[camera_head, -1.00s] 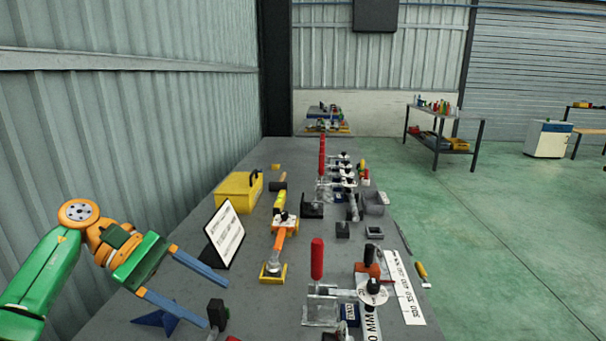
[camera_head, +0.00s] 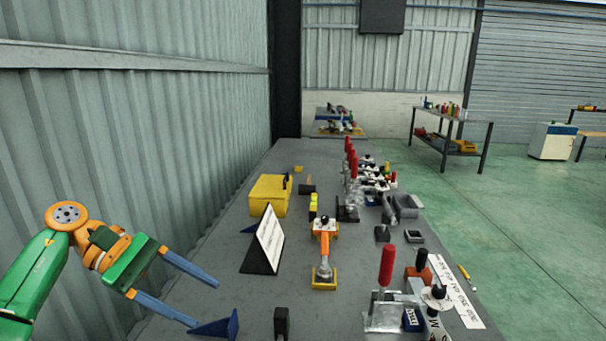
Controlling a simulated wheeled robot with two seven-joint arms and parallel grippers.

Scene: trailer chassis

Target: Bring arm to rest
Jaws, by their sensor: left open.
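My left gripper (camera_head: 207,303) comes in from the left, its green and orange arm along the corrugated wall. Its two blue fingers are spread wide with nothing between them. They hang over the left edge of the grey table (camera_head: 345,240). The lower fingertip is close to a dark blue wedge-shaped piece (camera_head: 221,325) on the table; I cannot tell whether they touch. My right gripper is not in the picture.
A white sign on a black stand (camera_head: 265,243), a yellow box (camera_head: 268,195) and an orange-handled tool on a yellow base (camera_head: 323,258) stand on the table. Red-handled clamps (camera_head: 387,265) line its right side. A corrugated wall (camera_head: 130,130) borders the left.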

